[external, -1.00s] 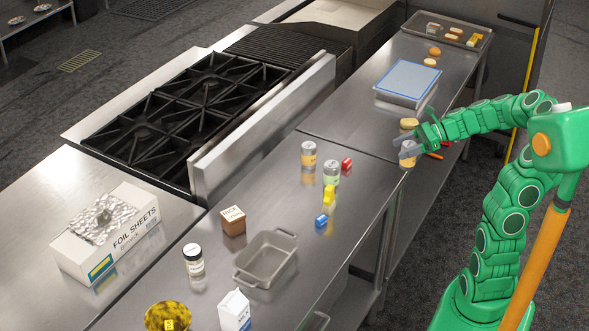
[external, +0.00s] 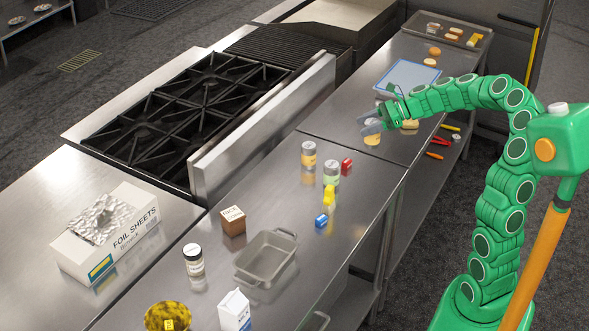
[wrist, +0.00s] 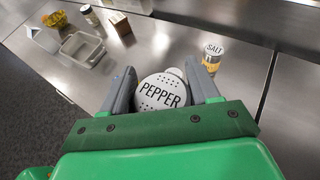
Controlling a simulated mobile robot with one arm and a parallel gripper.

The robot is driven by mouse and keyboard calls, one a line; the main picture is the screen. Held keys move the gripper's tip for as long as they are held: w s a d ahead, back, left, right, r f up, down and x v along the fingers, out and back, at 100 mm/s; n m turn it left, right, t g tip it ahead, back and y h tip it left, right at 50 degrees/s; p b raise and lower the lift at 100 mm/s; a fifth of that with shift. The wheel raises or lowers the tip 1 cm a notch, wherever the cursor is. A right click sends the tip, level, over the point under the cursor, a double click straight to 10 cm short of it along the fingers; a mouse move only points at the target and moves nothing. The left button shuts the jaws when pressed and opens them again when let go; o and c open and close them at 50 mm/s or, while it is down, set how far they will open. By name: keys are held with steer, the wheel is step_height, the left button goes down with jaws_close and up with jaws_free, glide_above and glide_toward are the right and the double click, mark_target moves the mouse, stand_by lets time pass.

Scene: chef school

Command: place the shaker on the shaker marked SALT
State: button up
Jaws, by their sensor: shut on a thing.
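My gripper (external: 370,126) is shut on a round shaker with a white lid marked PEPPER (wrist: 162,93). In the external view the held shaker (external: 372,137) shows beneath the fingers over the steel counter, with a yellowish body. The shaker marked SALT (wrist: 213,55) stands upright with a yellow label, to the right of my gripper in the wrist view. In the external view a yellow-labelled shaker (external: 308,156) that matches it stands on the counter, left of my gripper and apart from it.
A green-labelled jar (external: 331,174) stands close to the yellow-labelled shaker, with red (external: 346,165), yellow and blue (external: 321,221) small items nearby. A grey pan (external: 265,260) sits in front. The raised stove edge (external: 265,130) lies to the left.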

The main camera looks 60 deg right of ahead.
steer(key=w+a+r, duration=0.4)
steer(key=w+r, duration=0.1)
steer(key=w, duration=0.4)
steer(key=shift+w+d+f, duration=0.65)
steer(key=shift+w+f, duration=1.5)
steer(key=shift+w, duration=0.15)
steer(key=shift+w+d+f, duration=0.65)
steer(key=shift+w+f, duration=1.55)
steer(key=shift+w, duration=0.05)
steer(key=shift+w+d+f, duration=0.65)
steer(key=shift+w+f, duration=1.5)
steer(key=shift+w, duration=0.15)
steer(key=o, duration=1.2)
steer(key=shift+f, duration=0.15)
